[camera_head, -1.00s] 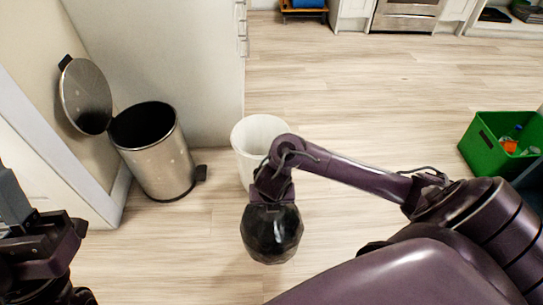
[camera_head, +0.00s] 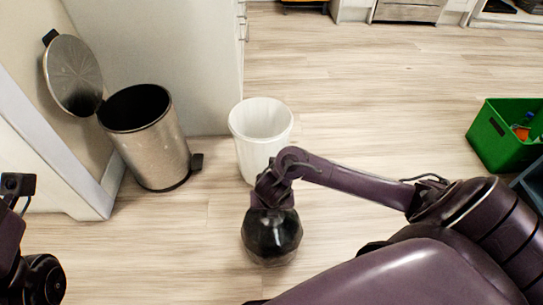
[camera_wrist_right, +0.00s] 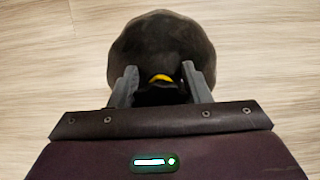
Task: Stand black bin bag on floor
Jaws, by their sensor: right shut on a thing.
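A black bin bag (camera_head: 271,240) hangs under my right gripper (camera_head: 272,205) in the head view, in front of the white bin. In the right wrist view the bag (camera_wrist_right: 160,40) fills the space beyond the fingers, with a yellow tie at its neck. My right gripper (camera_wrist_right: 160,85) is shut on the bag's neck. The bag is over the pale wooden floor (camera_head: 350,125); I cannot tell whether its bottom touches the floor. Part of my left arm shows at the left edge of the head view, but its fingers cannot be made out.
An open steel pedal bin (camera_head: 162,155) with its lid up stands by the wall at left. A white bin (camera_head: 256,150) stands just behind my right gripper. A green crate (camera_head: 500,150) with items in it is at right. Floor between is clear.

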